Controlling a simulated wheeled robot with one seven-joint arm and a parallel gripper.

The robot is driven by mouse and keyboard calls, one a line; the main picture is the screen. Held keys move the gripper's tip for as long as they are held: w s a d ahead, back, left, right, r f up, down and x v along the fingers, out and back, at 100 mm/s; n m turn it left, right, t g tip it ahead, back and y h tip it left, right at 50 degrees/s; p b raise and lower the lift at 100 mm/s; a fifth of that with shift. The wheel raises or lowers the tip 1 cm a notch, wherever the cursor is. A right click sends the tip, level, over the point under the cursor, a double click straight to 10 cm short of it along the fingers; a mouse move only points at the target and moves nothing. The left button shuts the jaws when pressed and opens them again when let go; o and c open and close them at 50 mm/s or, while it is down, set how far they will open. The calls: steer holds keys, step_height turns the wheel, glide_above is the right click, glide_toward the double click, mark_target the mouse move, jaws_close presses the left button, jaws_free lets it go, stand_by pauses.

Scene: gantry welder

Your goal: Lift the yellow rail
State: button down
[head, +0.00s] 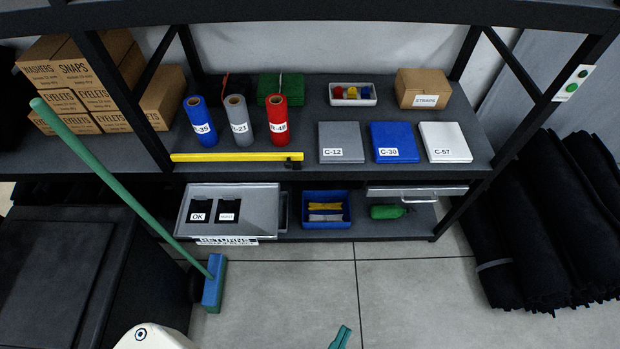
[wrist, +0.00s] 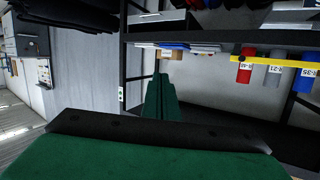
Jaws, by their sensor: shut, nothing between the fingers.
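The yellow rail (head: 230,157) is a long, thin bar with a dark end piece at its right. It lies along the front edge of the upper shelf, in front of the blue, grey and red rolls. In the wrist view, which is upside down, the rail (wrist: 285,63) shows at the upper right. My gripper (head: 342,337) shows only as green fingertips at the bottom of the head view, well apart from the rail. In the wrist view my gripper (wrist: 159,82) has its green fingers together, with nothing held.
The upper shelf (head: 305,157) also bears flat cases C-12, C-30 and C-57. Below are a RETURNS tray (head: 262,205) and a blue bin (head: 327,221). A broom (head: 130,180) leans at the left; black rolls (head: 545,235) stand right. The middle floor is clear.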

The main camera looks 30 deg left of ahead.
steer(key=w+a+f+m+t+y, duration=0.1)
steer(key=w+a+f+m+y, duration=0.25)
steer(key=w+f+m, duration=0.35)
steer(key=w+a+f+m+y, duration=0.2)
steer(key=w+a+f+m, duration=0.25)
steer(key=w, duration=0.35)
steer(key=w+a+f+m+y, duration=0.1)
steer(key=w+a+m+y, duration=0.1)
steer(key=w+a+m, duration=0.65)
steer(key=w+a+f+m+y, duration=0.25)
steer(key=w+a, duration=0.25)
steer(key=a, duration=0.6)
steer(key=w+a+r, duration=0.5)
steer(key=w+a, duration=0.2)
steer(key=a, duration=0.1)
steer(key=shift+w+m+g, duration=0.25)
steer(key=shift+m+g, duration=0.05)
steer(key=shift+m, duration=0.05)
steer(key=shift+r, duration=0.2)
